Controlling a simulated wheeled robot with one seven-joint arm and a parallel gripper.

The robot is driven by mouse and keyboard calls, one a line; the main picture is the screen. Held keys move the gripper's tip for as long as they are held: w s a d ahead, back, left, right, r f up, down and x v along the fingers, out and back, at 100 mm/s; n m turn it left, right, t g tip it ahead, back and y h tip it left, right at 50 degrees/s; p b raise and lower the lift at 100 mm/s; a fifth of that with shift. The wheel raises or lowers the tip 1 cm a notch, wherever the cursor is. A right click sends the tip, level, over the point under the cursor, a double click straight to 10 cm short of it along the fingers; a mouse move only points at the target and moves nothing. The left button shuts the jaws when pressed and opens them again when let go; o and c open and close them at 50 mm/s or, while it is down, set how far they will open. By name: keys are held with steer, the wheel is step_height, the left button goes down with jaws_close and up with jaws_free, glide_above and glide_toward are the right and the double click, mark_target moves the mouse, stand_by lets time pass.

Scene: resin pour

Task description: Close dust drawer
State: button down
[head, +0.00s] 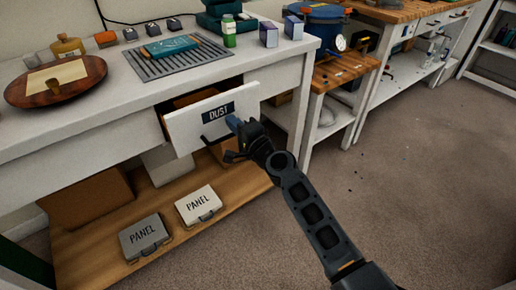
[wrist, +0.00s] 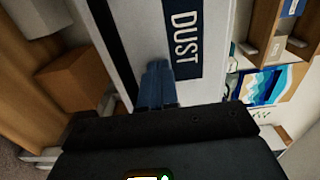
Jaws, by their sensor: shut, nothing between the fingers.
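The dust drawer (head: 183,126) is a white drawer front with a dark "DUST" label, pulled part way out from under the white bench. A dark bar handle (head: 216,140) runs below the label. In the wrist view the drawer front (wrist: 147,30) fills the middle, turned on its side. My gripper (head: 233,123) is at the front's right part, by the end of the label. Its blue fingers are shut and empty, and they also show in the wrist view (wrist: 157,82) close against the front. I cannot tell if they touch it.
The white bench (head: 70,140) holds a round wooden tray (head: 95,89), a grey grille (head: 160,68) and small bottles. Two "PANEL" cases (head: 145,238) lie on the lower shelf (head: 110,270). A wooden cart (head: 345,75) with a blue pot (head: 315,22) stands to the right.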

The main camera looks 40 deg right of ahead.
steer(key=w+b, duration=0.2)
steer(key=w, duration=0.6)
steer(key=shift+f+b, duration=0.1)
steer(key=shift+b, duration=0.2)
steer(key=shift+w, duration=0.6)
steer(key=shift+w+r, duration=0.1)
steer(key=shift+r, duration=0.15)
